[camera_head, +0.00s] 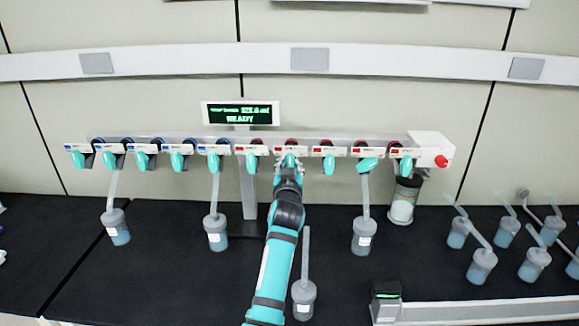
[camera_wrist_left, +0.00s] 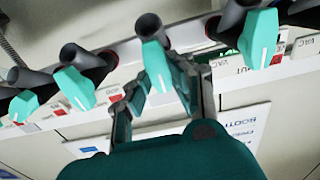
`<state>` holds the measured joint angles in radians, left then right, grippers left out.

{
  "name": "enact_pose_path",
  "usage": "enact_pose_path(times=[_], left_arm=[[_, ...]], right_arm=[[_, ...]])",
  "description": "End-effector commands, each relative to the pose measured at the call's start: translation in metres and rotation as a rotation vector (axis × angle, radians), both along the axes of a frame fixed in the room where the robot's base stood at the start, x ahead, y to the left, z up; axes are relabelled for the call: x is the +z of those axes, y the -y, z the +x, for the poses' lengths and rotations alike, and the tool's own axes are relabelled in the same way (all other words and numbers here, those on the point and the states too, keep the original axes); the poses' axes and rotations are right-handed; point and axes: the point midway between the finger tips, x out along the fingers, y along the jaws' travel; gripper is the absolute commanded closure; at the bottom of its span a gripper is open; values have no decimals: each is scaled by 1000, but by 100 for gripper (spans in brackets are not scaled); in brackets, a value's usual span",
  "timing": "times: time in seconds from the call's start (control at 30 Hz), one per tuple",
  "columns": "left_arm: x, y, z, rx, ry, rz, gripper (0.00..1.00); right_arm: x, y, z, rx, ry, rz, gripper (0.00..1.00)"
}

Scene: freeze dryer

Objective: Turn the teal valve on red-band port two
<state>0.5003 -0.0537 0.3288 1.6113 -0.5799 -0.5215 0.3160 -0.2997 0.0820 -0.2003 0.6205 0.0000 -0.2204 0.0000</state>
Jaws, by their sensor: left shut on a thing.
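The manifold (camera_head: 222,141) runs along the wall with a row of teal valves, blue-banded on the left and red-banded on the right. My left gripper (camera_head: 289,163) is at the second red-band port (camera_head: 291,143), counting from the left. It hides most of that port's teal valve. In the left wrist view the gripper (camera_wrist_left: 165,92) has its fingers on both sides of a teal valve (camera_wrist_left: 155,64) and is shut on it. That handle points down and slightly right in this view. My right gripper is not in view.
Neighbouring teal valves (camera_head: 251,163) and (camera_head: 329,165) sit close on both sides. Flasks (camera_head: 216,234) and (camera_head: 364,236) hang from other ports. A loose flask (camera_head: 304,296) stands beside my left arm. A READY display (camera_head: 240,113) stands above. More flasks (camera_head: 482,265) stand at right.

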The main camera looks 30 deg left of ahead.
Motion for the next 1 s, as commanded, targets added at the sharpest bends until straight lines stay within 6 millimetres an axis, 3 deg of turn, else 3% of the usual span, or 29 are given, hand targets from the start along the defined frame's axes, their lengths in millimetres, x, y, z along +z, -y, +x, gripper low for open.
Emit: enact_pose_path(times=[0.43,0.47,0.6,1.0], left_arm=[[2,0,0,0,0,10,100],[2,0,0,0,0,10,78],[2,0,0,0,-1,9,59],[0,6,-9,0,-3,7,58]], right_arm=[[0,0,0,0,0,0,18],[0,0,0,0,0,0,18],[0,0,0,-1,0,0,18],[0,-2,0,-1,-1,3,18]])
